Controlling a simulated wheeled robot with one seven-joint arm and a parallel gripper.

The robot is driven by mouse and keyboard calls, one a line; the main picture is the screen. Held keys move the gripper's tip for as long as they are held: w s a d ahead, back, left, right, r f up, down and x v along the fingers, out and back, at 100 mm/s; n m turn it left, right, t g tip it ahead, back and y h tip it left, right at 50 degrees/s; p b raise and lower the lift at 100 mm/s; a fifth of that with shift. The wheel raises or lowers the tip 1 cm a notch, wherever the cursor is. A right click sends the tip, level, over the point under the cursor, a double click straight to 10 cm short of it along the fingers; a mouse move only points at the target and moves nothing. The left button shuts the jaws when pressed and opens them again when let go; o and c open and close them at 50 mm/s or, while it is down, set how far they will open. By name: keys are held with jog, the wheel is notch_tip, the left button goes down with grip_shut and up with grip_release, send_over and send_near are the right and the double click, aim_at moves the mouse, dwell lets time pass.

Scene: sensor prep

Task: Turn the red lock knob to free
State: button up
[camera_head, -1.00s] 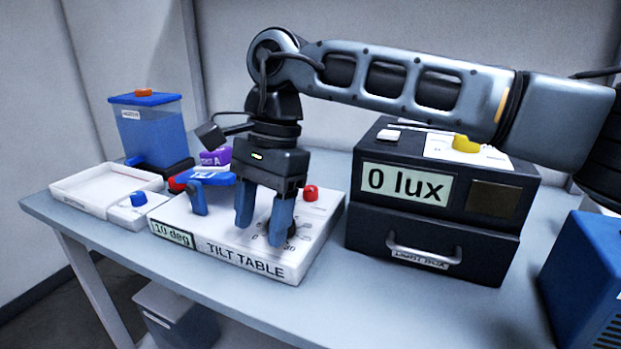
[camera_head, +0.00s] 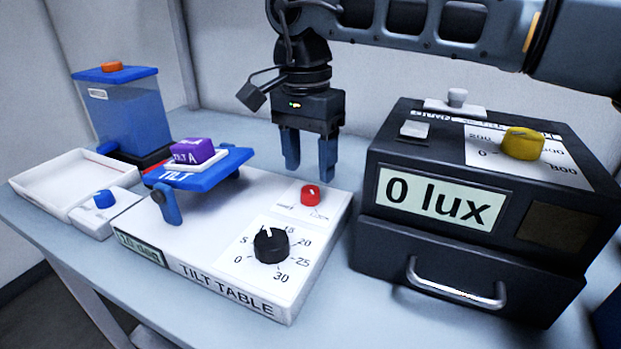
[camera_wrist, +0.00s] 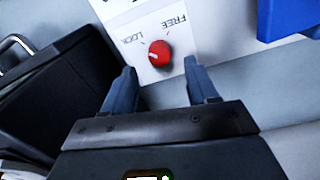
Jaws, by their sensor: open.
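The red lock knob (camera_head: 310,195) sits at the back right of the white tilt table base (camera_head: 200,243). In the wrist view the knob (camera_wrist: 158,52) shows a short white mark on its left side, with printed LOCK to its left and FREE beyond it; I cannot tell exactly where the mark points. My gripper (camera_head: 310,172) is open and points down above the knob, slightly behind it in the head view. In the wrist view the fingertips (camera_wrist: 160,70) are apart on either side of the knob's line, and nothing is between them.
A black dial (camera_head: 271,245) is in front of the knob, pointing between 5 and 15. A blue tilted platform (camera_head: 205,176) carries a purple block (camera_head: 193,151) to the left. A black light box (camera_head: 405,246) stands close on the right. A white tray (camera_head: 40,187) is far left.

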aim_at(310, 189)
jog(key=shift+f, duration=2.1)
jog(key=shift+s, duration=0.1)
jog(key=shift+c, duration=0.2)
jog(key=c, duration=1)
